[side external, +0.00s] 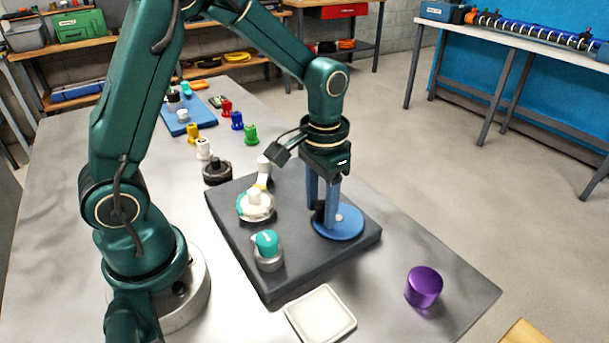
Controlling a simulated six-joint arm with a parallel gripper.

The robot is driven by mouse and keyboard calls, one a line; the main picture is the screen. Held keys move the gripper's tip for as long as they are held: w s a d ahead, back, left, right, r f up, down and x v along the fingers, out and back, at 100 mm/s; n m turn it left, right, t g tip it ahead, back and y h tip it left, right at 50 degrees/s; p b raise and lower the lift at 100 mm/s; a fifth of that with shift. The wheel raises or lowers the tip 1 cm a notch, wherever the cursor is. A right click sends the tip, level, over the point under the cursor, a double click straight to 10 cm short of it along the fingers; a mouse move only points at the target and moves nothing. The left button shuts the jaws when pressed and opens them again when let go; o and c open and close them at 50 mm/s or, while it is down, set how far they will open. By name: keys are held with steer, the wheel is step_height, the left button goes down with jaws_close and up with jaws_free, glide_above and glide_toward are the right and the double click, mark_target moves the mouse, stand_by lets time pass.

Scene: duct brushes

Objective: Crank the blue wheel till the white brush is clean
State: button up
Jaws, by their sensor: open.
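The blue wheel (345,230) lies flat on a dark grey base block, with a pale hub at its middle and a dark crank knob at its left side. My gripper (325,213) points straight down over the wheel with its blue fingers low at the knob. The fingers are open; I cannot tell whether they touch the knob. The white brush (255,203) appears to be the round white piece with a teal part at its left side, on the left of the block. How clean it is cannot be made out.
A teal-capped grey knob (267,248) stands at the block's front left. A white tray (320,314) and a purple cylinder (424,287) are in front. A black round piece (217,172), several coloured pegs and a blue board (187,112) are behind. The right table edge is close.

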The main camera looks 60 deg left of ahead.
jaws_close()
steer(key=shift+s+d, duration=0.2)
steer(key=shift+d, duration=0.5)
steer(key=shift+w+d, duration=0.15)
steer(key=shift+d, duration=0.5)
